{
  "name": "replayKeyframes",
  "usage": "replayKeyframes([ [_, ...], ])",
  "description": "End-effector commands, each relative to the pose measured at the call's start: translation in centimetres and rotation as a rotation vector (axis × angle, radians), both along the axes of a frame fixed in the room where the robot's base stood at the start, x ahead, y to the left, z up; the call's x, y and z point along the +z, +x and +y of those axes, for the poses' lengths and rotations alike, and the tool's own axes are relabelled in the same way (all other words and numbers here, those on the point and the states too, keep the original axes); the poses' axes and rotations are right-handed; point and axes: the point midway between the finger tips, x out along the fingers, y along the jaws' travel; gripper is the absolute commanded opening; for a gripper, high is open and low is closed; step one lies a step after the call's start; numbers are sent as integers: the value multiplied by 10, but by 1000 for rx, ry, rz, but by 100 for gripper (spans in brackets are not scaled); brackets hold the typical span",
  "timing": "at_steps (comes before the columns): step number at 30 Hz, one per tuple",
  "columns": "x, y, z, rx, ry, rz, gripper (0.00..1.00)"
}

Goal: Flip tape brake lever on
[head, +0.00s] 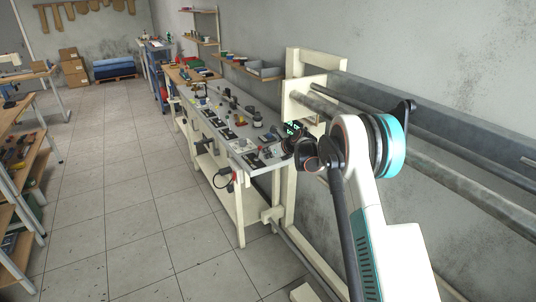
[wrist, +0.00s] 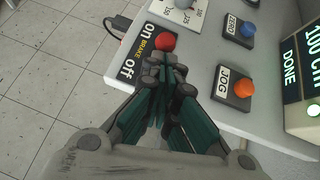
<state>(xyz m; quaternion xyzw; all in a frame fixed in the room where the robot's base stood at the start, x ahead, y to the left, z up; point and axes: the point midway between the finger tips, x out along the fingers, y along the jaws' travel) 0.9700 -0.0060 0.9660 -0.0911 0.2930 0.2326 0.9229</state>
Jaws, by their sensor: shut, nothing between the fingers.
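The brake lever's red knob (wrist: 165,42) shows in the wrist view, beside the labels "on", "BRAKE" and "off" on a grey panel (wrist: 205,46). The knob is level with the upper part of the label, nearer "on" than "off". The lever's stem is hidden behind my fingers. My gripper (wrist: 165,64) is shut and empty, its fingertips just below the knob in the picture. Whether they touch the lever I cannot tell. In the head view my gripper (head: 308,156) is at the near end of the long bench, and the lever is too small to make out.
An orange JOG button (wrist: 242,90), a blue ZERO button (wrist: 247,31) and a lit display (wrist: 308,75) lie right of the lever. A dial (wrist: 182,12) sits above it. The long bench (head: 232,146) carries several devices. Tiled floor (head: 140,190) is clear to its left.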

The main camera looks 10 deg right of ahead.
Motion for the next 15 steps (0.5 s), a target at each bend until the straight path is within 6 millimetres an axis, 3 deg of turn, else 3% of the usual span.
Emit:
replayKeyframes([
  [15,8,7,3,1,-27,82,0],
])
